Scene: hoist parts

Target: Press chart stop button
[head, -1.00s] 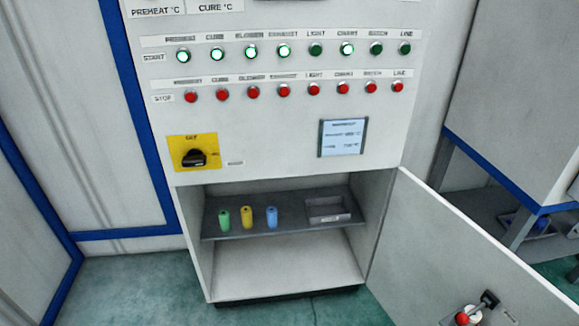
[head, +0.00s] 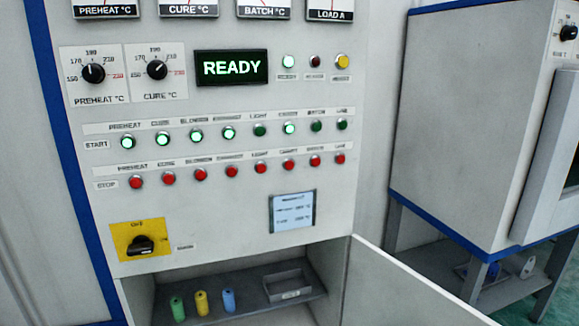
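The red chart stop button (head: 289,164) is sixth from the left in the STOP row of the white control panel (head: 180,215). It has a chart label above it, with a red button on either side. Nothing covers it. The chart start button (head: 289,127), directly above it in the START row, is lit green. Neither of my grippers is in view.
A display (head: 231,68) reads READY. A black rotary switch (head: 140,245) sits on a yellow plate at lower left. Below, an open cabinet shelf (head: 250,290) holds three coloured cylinders and a tray (head: 288,286). The cabinet door (head: 400,292) stands open at lower right.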

